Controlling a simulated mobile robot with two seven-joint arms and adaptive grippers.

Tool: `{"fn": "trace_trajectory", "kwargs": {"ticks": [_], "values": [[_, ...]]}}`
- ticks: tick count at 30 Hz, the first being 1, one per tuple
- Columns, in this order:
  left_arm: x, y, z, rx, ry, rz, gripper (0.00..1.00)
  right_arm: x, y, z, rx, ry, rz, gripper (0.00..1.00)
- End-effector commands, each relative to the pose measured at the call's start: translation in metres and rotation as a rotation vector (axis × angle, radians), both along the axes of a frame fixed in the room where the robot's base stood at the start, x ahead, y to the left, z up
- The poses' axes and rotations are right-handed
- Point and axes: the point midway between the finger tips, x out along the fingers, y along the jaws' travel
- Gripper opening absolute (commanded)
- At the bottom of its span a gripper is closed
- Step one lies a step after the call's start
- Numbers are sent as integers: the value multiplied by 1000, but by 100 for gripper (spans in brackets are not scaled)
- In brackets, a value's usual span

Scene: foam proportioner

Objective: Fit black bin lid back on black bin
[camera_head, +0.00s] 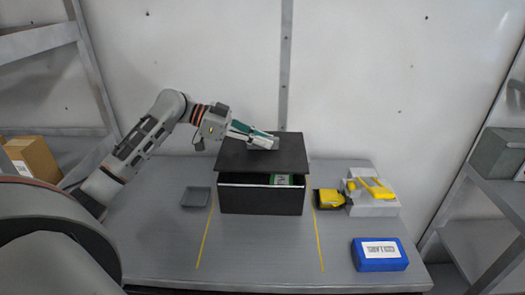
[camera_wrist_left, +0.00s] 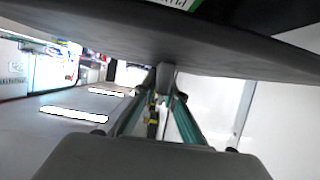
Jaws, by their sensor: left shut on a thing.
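The black bin (camera_head: 262,202) stands on the grey table in the head view. The black bin lid (camera_head: 240,160) is above it, slightly tilted, with a gap at the front through which a green and white item (camera_head: 281,180) shows inside. My left gripper (camera_head: 264,143) reaches in from the left and is shut on the lid's grip, on top of the lid. In the left wrist view the fingers (camera_wrist_left: 166,78) close on the grip and the dark lid (camera_wrist_left: 90,45) spans the picture. Whether the lid's back edge touches the bin is hidden. My right gripper is not in view.
A small grey tray (camera_head: 195,197) lies left of the bin. A grey and yellow device (camera_head: 370,198) and a yellow part (camera_head: 329,198) stand to the right. A blue labelled box (camera_head: 380,254) is at front right. The table's front middle is clear between yellow lines.

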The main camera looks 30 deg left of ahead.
Motion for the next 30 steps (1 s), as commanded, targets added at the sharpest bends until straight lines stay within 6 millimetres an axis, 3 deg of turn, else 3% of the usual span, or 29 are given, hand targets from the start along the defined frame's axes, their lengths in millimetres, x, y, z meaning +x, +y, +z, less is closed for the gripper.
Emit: {"fn": "trace_trajectory", "kwargs": {"ticks": [7,18,19,21,30], "values": [[0,-1,-34,-3,2,0,0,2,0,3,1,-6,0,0],[0,0,-39,-1,2,1,0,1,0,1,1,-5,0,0],[0,0,-40,0,2,0,13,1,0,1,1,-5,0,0],[0,0,-39,0,2,0,27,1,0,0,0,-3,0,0],[0,0,-39,0,1,0,27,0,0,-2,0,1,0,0]]}}
